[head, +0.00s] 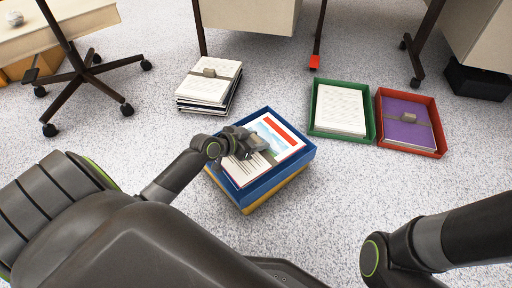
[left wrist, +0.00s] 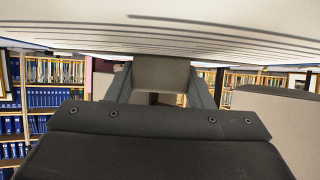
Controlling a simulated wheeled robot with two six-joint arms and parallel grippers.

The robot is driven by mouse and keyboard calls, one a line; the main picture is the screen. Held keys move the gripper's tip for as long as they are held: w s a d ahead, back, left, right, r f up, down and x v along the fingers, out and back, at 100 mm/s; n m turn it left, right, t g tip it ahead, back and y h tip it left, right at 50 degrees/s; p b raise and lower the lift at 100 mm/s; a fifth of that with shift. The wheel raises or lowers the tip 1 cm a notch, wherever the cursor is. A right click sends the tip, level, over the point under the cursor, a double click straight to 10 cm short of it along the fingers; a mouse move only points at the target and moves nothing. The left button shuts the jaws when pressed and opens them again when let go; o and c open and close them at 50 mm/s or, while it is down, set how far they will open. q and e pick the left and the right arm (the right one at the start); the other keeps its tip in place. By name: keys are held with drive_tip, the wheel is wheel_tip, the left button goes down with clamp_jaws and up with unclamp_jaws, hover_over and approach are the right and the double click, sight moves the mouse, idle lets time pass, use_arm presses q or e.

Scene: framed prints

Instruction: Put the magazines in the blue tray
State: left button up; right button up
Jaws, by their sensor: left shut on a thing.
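The magazines (head: 278,132) are a strapped stack with a white, red and blue picture cover. They lie within the outline of the blue tray (head: 301,157) in the head view; whether they rest on its floor is hard to tell. My left gripper (head: 241,145) is over the stack, shut on the grey-beige block of its strap. In the left wrist view my left gripper (left wrist: 161,88) has the block (left wrist: 162,73) between its fingers, with the page edges (left wrist: 180,38) along the top. My right gripper is out of view.
The blue tray sits on a yellow one (head: 250,207). Right of it are a green tray (head: 312,120) with white papers and a red tray (head: 437,141) with a purple strapped bundle. A strapped paper stack (head: 207,85) lies behind left. Chair and desk legs stand farther back.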

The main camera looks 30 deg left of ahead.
use_arm(q)
drive_tip(key=shift+f+b, duration=1.35)
drive_tip(key=shift+f, duration=0.3)
drive_tip(key=shift+f, duration=0.15)
drive_tip(key=o, duration=1.4)
drive_tip(key=shift+o, duration=0.2)
